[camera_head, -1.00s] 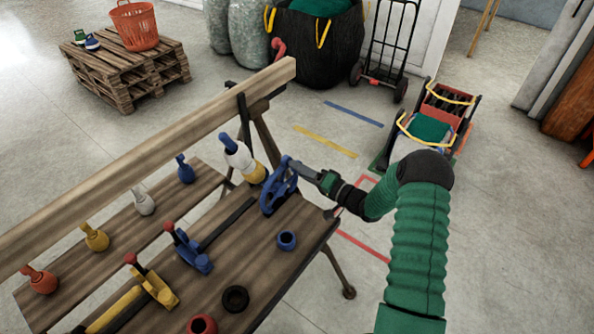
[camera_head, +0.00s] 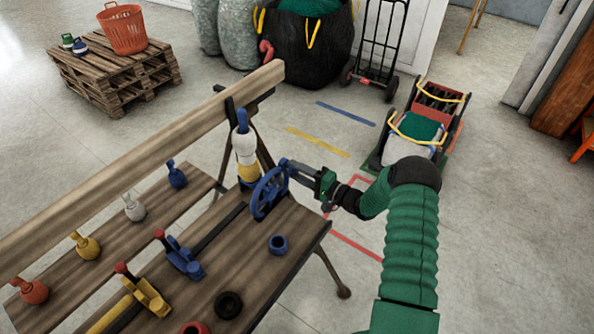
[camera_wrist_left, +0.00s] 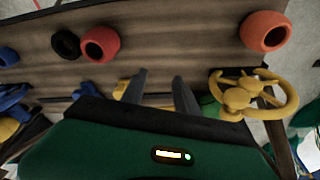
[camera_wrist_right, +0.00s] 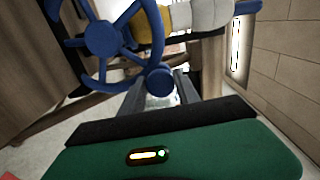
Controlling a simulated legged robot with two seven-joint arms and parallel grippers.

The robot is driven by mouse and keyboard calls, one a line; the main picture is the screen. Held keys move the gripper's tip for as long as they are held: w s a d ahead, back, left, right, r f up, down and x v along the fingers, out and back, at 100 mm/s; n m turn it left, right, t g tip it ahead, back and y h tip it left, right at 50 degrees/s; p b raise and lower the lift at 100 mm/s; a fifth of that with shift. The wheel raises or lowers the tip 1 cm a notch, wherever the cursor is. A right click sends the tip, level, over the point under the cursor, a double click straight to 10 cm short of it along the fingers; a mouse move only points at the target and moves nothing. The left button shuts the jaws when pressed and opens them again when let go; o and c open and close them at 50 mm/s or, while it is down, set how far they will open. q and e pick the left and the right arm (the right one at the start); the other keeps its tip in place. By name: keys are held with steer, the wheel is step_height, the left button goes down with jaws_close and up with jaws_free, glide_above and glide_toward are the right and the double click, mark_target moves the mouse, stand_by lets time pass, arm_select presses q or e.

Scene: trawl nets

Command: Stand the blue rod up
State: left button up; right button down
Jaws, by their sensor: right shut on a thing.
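The blue rod (camera_head: 242,118) shows its blue tip above white and yellow sections. It stands close to upright at the far end of the bench, beside the beam. A blue handwheel (camera_head: 258,197) stands just in front of it. My right gripper (camera_head: 292,168) is shut on the handwheel's knob (camera_wrist_right: 160,80) at the rim. In the right wrist view the white and yellow sections (camera_wrist_right: 180,17) lie behind the wheel. My left gripper (camera_wrist_left: 158,80) is open and empty, seen only in its own wrist view, beside a yellow handwheel (camera_wrist_left: 258,98).
The wooden beam (camera_head: 130,155) runs along the bench (camera_head: 245,245). Blue and yellow clamps (camera_head: 182,260) stand further left.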

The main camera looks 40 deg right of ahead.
steer(key=shift+d, duration=0.2)
stand_by(0.4)
steer(key=c, duration=1.3)
jaws_free()
steer(key=o, duration=0.4)
steer(key=shift+w+d+f, duration=0.1)
steer(key=shift+f, duration=0.1)
arm_select(q)
steer(key=shift+w+d, duration=0.1)
steer(key=shift+d, duration=0.2)
arm_select(e)
steer(key=shift+d, duration=0.1)
arm_select(q)
steer(key=shift+a+f+b, duration=0.15)
steer(key=shift+f+b, duration=0.4)
arm_select(e)
steer(key=v, duration=1.6)
steer(key=shift+s+d+f, duration=0.15)
steer(key=shift+s, duration=0.25)
